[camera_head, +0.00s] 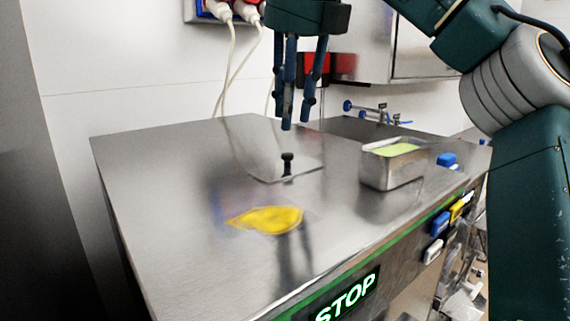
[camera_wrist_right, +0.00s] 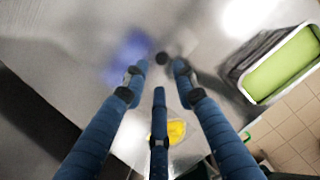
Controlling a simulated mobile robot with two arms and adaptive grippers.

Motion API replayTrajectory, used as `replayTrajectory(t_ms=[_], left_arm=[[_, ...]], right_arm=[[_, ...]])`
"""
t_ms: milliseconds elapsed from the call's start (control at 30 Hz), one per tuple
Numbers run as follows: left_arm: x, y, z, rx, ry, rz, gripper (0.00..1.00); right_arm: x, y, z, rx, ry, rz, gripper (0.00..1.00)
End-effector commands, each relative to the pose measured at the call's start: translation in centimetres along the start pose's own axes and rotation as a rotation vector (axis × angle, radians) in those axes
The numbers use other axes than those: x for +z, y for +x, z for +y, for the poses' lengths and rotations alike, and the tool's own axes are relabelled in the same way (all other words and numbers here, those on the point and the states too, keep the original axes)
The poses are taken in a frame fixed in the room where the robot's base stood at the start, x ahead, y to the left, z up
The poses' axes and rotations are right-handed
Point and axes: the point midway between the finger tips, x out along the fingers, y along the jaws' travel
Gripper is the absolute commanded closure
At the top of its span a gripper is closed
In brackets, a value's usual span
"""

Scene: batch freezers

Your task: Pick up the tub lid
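The tub lid (camera_head: 258,160) is a flat, shiny metal plate with a black knob (camera_head: 287,160); it lies on the steel worktop. The knob also shows in the wrist view (camera_wrist_right: 161,58), just beyond my fingertips. My right gripper (camera_head: 297,115) points down above the lid with its three fingers spread and nothing between them. In the head view its fingertips are a little above the knob, apart from it. In the wrist view the right gripper (camera_wrist_right: 160,73) is also open. My left gripper is in neither view.
An open metal tub (camera_head: 381,175) with pale green contents stands right of the lid. A yellow patch (camera_head: 268,219) lies on the worktop (camera_head: 180,230) in front. Blue-handled taps (camera_head: 368,111) are behind. The worktop's left part is clear.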

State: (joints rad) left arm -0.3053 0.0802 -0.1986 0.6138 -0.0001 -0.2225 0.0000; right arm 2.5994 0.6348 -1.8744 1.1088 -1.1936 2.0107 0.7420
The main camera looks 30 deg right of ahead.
Motion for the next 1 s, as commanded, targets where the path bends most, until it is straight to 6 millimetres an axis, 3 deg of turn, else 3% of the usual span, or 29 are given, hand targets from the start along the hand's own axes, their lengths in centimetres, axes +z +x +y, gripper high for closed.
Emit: replayTrajectory(t_ms=[100, 300, 600, 933, 1000], left_arm=[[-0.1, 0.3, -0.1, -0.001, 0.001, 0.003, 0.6], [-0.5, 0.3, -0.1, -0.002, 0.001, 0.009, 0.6], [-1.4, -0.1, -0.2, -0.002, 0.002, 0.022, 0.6], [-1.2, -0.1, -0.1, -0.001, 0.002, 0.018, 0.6], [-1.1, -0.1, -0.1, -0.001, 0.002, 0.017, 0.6]], right_arm=[[0.0, 2.0, 0.0, 0.001, -0.002, 0.004, 0.72], [0.0, 3.3, 0.0, 0.001, 0.0, 0.002, 0.72], [-0.2, 7.4, -0.1, 0.001, -0.002, 0.003, 0.72], [-0.2, 8.0, -0.1, 0.001, 0.0, -0.001, 0.72], [-0.2, 8.0, -0.1, 0.001, 0.0, -0.001, 0.84]])
